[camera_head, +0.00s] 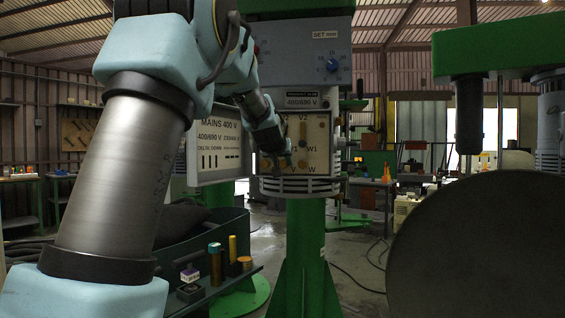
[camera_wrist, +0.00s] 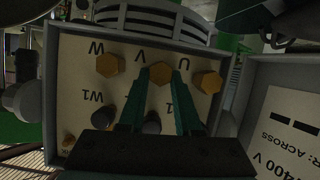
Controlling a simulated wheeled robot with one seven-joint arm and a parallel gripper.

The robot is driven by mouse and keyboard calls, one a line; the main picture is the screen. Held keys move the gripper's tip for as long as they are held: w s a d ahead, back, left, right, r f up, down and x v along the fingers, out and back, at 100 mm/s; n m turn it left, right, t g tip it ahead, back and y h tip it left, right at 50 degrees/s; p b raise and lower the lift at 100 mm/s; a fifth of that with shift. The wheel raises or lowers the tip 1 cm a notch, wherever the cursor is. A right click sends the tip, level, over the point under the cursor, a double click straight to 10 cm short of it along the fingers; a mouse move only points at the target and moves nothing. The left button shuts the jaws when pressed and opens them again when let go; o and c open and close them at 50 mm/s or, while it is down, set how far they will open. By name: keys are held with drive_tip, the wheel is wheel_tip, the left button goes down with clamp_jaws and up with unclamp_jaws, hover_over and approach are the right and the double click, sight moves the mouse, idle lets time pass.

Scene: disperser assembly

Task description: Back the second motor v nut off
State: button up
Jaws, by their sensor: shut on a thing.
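The motor terminal box (camera_wrist: 82,85) fills the middle of the wrist view, upside down, with a pale plate lettered W, V and U. Three brass hex nuts stand in a row there: the W nut (camera_wrist: 110,65), the V nut (camera_wrist: 160,72) and the U nut (camera_wrist: 208,82). My gripper (camera_wrist: 160,80) is shut on the V nut, one teal finger on each side of it. In the head view my gripper (camera_head: 284,163) reaches the lower left of the terminal plate (camera_head: 318,138); the fingers partly cover the lower row, and the V nut is not clear there.
A mains label panel (camera_head: 219,146) stands close left of the terminal box and shows again in the wrist view (camera_wrist: 285,125). Dark posts (camera_wrist: 104,112) stand in the other terminal row near my fingers. A dark tray (camera_head: 215,285) with small parts sits below my arm. A large grey disc (camera_head: 480,245) stands right.

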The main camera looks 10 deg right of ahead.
clamp_jaws()
drive_tip(key=shift+f+b, duration=0.15)
drive_tip(key=shift+b, duration=0.35)
